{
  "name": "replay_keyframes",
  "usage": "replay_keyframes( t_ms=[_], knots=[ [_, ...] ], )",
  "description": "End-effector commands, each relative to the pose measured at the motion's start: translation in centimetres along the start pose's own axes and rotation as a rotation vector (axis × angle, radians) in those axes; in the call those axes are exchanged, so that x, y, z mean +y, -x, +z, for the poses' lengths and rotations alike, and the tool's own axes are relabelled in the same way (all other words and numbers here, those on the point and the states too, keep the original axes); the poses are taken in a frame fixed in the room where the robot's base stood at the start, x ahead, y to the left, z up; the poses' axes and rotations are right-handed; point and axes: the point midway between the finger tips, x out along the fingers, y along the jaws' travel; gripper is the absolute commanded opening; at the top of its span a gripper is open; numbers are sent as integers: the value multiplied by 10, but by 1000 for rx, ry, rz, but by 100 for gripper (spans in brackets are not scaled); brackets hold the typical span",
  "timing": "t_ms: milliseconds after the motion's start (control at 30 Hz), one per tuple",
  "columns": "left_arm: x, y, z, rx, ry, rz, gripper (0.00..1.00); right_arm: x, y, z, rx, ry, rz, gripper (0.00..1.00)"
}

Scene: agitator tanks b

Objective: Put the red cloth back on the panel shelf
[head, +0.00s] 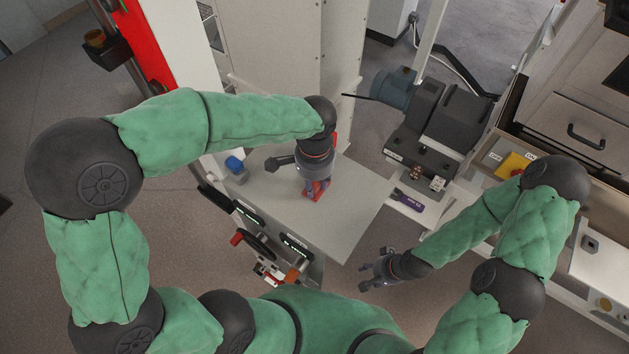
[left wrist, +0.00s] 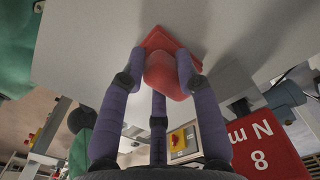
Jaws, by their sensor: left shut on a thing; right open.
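The red cloth (head: 316,190) is between the fingers of my left gripper (head: 313,182), which points down over the pale grey panel shelf (head: 350,215). In the left wrist view the cloth (left wrist: 168,75) is bunched between the purple fingers, with a flat square part against or very close to the shelf surface (left wrist: 90,45). I cannot tell whether the shelf bears its weight. My left gripper is shut on the cloth, and my wrist hides part of it in the head view. My right gripper (head: 374,268) is open and empty, right of the shelf's front edge.
A blue-topped item (head: 235,166) stands at the shelf's left end. A control panel with a black handle (head: 252,238) lies below the shelf's front edge. A purple item (head: 407,200) and dark machine (head: 440,125) are to the right. The shelf's right part is clear.

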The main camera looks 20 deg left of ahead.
Motion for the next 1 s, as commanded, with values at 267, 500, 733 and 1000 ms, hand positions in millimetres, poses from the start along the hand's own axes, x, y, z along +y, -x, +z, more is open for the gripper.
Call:
replay_keyframes(
  t_ms=[267,500,733,1000],
  knots=[
    [0,-1,0,-1,0,0,56,0,0,0,0,0,0,45],
    [0,3,0,0,0,0,56,-1,2,0,0,0,0,45],
    [0,34,-1,3,-1,-1,56,-1,2,0,0,0,0,45],
    [0,88,-1,2,0,-1,56,-1,4,0,0,0,0,45]
  ],
)
